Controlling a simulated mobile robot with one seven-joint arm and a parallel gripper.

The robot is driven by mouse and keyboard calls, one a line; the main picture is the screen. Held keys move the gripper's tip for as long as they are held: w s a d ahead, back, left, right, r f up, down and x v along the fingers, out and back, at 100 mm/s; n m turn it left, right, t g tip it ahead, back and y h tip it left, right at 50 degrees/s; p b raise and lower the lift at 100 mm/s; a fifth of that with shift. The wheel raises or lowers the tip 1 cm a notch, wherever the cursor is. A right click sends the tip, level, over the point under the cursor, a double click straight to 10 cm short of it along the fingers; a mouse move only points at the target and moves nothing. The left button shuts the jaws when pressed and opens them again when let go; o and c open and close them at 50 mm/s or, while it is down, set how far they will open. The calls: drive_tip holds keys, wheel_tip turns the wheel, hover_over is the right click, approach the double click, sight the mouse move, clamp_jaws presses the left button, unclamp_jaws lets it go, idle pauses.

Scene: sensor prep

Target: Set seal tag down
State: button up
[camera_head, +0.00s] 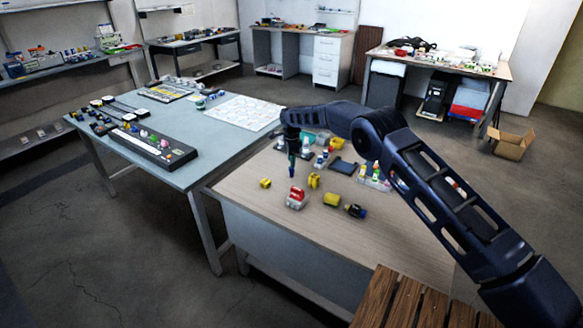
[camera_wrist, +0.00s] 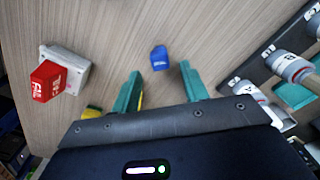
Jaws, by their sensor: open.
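A small blue tag (camera_wrist: 159,58) with pale lettering, which looks like the seal tag, shows in the wrist view on the wood-grain tabletop (camera_wrist: 120,25). It lies just beyond my gripper's fingertips (camera_wrist: 160,76), between their lines, with a gap on each side. My gripper is open, and its teal fingers do not touch the tag in this view. In the head view my gripper (camera_head: 291,172) points down over the wooden table (camera_head: 240,190); I cannot make out the blue tag there.
A red-and-white block (camera_head: 296,198) stands close in front of my gripper; it is at left in the wrist view (camera_wrist: 47,82). Yellow pieces (camera_head: 331,199) lie nearby. A dark rack with grey lettered knobs (camera_wrist: 292,67) is at right. Bare tabletop lies at front left.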

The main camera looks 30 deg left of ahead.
wheel_tip(320, 180, up, 7)
drive_tip(key=shift+f, duration=0.2)
